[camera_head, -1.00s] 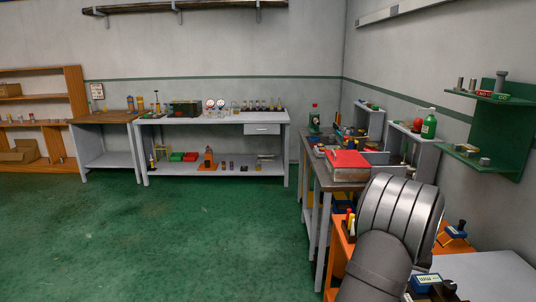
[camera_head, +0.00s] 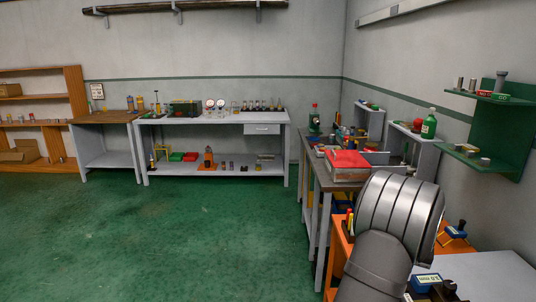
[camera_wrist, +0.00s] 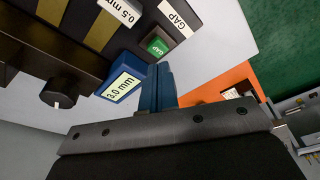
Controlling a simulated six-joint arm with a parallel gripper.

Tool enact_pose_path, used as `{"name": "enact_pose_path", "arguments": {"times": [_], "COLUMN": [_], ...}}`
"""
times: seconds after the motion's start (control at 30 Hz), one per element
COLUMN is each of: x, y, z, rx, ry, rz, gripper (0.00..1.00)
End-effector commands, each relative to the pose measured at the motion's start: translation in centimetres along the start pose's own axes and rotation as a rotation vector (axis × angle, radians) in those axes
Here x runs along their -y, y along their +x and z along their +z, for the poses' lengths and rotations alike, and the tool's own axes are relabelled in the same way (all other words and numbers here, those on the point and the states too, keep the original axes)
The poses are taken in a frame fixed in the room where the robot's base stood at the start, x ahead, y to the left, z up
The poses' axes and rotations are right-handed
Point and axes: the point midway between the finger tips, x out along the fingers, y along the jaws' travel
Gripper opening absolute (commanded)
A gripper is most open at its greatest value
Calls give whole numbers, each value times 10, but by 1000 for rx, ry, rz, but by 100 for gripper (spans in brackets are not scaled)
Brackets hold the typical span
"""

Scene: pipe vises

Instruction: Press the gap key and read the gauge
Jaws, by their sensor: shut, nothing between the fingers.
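In the wrist view, the green gap key (camera_wrist: 157,46) sits on a dark block beside a white GAP label (camera_wrist: 175,18). The gauge (camera_wrist: 122,88) is a blue housing with a pale green face reading 3.0 mm, left of my fingers. It also shows in the head view (camera_head: 427,279), where its characters are too small to read surely. My gripper (camera_wrist: 159,70) is shut and empty, its blue fingertips just short of the green key in the picture. I cannot tell whether they touch it. In the head view my arm hides the gripper.
A dark fixture with gold bands (camera_wrist: 100,30) carries a 0.5 mm label, with a black knob (camera_wrist: 62,93) at its left. An orange surface (camera_wrist: 222,85) lies right of my fingers.

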Motion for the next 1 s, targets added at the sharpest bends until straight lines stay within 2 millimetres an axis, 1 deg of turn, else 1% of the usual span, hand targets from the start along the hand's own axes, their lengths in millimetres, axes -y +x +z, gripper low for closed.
{"name": "enact_pose_path", "arguments": {"times": [0.1,0.7,0.83,1.0], "x": [0,0,0,0], "y": [-11,-57,-65,-68], "z": [-3,-12,-13,-14], "rx": [-3,-1,-2,-1], "ry": [0,0,0,0], "rz": [1,0,1,0], "gripper": [0,0,0,0]}}
